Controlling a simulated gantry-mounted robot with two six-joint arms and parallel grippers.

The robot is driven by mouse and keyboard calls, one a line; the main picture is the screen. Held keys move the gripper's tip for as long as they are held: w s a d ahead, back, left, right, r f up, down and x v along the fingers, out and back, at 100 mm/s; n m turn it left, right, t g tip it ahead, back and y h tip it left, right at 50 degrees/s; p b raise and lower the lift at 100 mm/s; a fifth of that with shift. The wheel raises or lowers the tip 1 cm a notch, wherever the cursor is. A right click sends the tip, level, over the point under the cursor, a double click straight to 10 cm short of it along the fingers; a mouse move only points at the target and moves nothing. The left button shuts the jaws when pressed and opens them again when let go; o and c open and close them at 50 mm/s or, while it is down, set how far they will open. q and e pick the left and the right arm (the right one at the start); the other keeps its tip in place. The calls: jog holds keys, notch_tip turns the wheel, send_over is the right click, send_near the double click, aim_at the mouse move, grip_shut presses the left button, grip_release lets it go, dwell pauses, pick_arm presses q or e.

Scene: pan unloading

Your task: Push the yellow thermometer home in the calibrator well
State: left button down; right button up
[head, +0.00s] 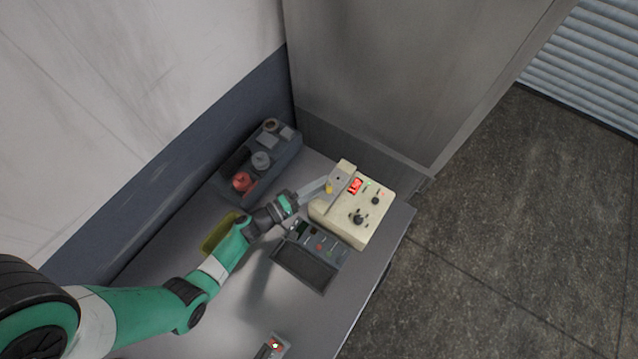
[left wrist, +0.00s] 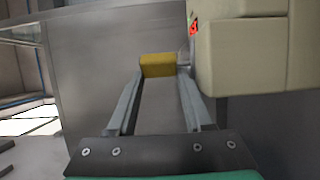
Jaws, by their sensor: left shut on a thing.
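The cream calibrator (head: 343,222) stands on the grey bench, with a red lit display and dark knobs on top. It also fills the right of the left wrist view (left wrist: 240,55). The yellow thermometer (head: 329,188) is a small yellow block at the calibrator's left side; in the left wrist view its yellow handle (left wrist: 158,65) sits between my fingertips. A short pale stem shows between handle and calibrator; how deep it sits in the well is hidden. My left gripper (head: 326,186) is shut on the handle. My right gripper is out of view.
A dark rack (head: 285,145) with red and grey round items stands at the back. A yellow-green mat (head: 212,238) lies beneath my left arm. A small red-marked item (head: 274,346) lies at the front.

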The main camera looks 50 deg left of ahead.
pick_arm(q)
jog(key=shift+f, duration=0.15)
dwell(0.6)
jog(key=shift+c, duration=1.4)
grip_release()
jog(key=shift+o, duration=0.3)
jog(key=shift+s+f, duration=0.1)
jog(key=shift+f, duration=0.05)
jog(key=shift+f, duration=0.1)
jog(key=shift+s+a, duration=0.1)
jog(key=shift+s, duration=0.2)
jog(key=s+p, duration=0.2)
jog(key=s, duration=0.8)
jog(key=shift+s+a+r+p, duration=0.3)
jog(key=shift+s+a, duration=0.1)
